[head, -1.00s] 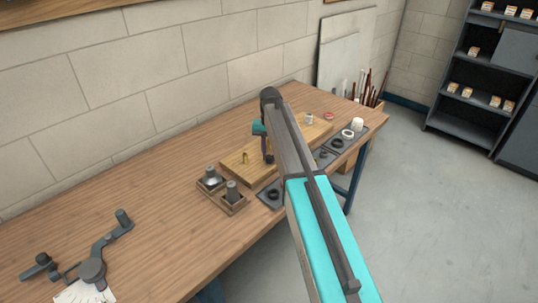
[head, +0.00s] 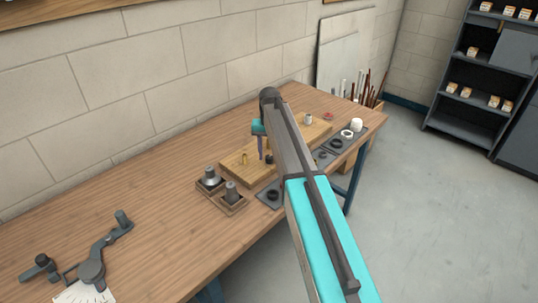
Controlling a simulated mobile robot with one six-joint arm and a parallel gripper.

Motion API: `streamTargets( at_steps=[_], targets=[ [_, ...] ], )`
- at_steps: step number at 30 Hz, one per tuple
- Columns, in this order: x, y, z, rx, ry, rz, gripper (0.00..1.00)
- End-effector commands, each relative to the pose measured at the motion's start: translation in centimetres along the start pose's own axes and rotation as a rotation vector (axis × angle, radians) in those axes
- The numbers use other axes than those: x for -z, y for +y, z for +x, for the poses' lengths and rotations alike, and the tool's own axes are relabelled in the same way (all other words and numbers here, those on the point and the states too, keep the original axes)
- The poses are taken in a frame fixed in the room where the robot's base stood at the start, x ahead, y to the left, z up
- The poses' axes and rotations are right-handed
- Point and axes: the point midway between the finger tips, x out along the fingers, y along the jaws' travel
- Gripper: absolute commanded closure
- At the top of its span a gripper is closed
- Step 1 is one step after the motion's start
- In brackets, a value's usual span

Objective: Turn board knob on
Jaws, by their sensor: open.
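The wooden board (head: 237,166) lies on the workbench, with a small brass fitting (head: 245,158) standing on its left part and a pale fitting (head: 308,118) on its right part. My gripper (head: 268,157) is over the middle of the board, mostly behind my arm. A small dark round piece, perhaps the knob, shows at its tip (head: 269,159). I cannot tell whether the gripper touches it. My arm hides the board's middle, and the knob's turn position cannot be read.
Two metal parts sit in wooden trays (head: 234,208) left of the board. Dark pads with rings (head: 336,143) and a white cup (head: 356,125) lie along the front edge. A grey jointed tool (head: 92,270) lies at lower left. The bench's left middle is clear.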

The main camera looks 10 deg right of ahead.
Motion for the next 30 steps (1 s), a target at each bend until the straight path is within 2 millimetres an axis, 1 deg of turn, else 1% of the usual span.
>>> streamTargets(
  at_steps=[8,24,30],
  targets=[
    [0.0,0.0,-2.5,0.0,0.001,0.0,0.56],
    [-0.1,0.0,-9.8,0.0,0.0,0.001,0.56],
    [-0.1,0.1,-12.2,0.0,-0.001,0.001,0.56]
  ],
)
